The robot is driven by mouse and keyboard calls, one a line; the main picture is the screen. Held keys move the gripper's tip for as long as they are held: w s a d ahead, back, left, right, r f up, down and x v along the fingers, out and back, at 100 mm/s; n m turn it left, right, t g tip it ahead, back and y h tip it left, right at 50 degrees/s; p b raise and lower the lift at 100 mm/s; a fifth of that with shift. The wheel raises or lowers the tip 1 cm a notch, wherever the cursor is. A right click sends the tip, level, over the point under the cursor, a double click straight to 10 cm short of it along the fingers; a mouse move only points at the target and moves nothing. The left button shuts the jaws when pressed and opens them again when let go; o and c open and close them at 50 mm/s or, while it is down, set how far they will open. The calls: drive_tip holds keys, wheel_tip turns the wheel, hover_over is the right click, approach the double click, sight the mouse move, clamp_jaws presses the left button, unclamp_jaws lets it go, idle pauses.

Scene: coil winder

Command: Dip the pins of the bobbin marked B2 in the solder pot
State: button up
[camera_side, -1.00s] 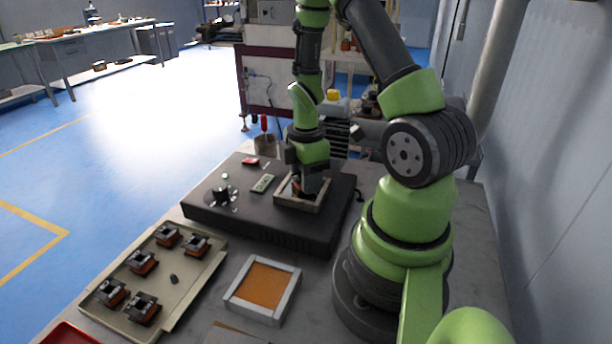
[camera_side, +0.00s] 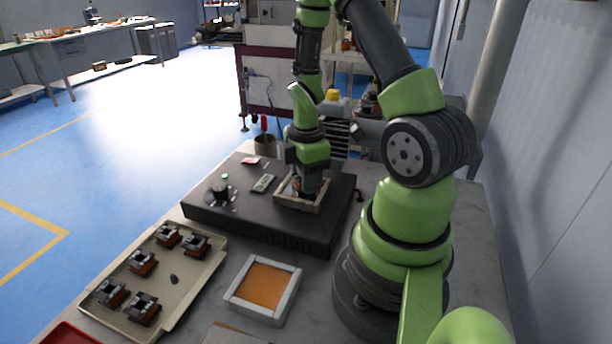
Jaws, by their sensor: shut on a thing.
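The solder pot (camera_side: 301,206) is a light-framed square opening in the top of a dark box. My gripper (camera_side: 304,189) points down into it, shut on a bobbin that is mostly hidden by the fingers and the pot's rim. I cannot read a B2 mark on it, nor see whether its pins touch the solder. Several other bobbins stand in a beige tray (camera_side: 188,284) at the lower left, among them one at the tray's near end (camera_side: 143,307). Their marks are too small to read.
The dark box (camera_side: 262,226) carries a knob (camera_side: 220,190) and a small display (camera_side: 263,183). A white-framed tray with an orange pad (camera_side: 263,286) lies in front of it. A red tray (camera_side: 68,334) shows at the lower left corner. Bare bench lies between the trays.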

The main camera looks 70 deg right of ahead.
drive_tip(key=shift+r, duration=2.75)
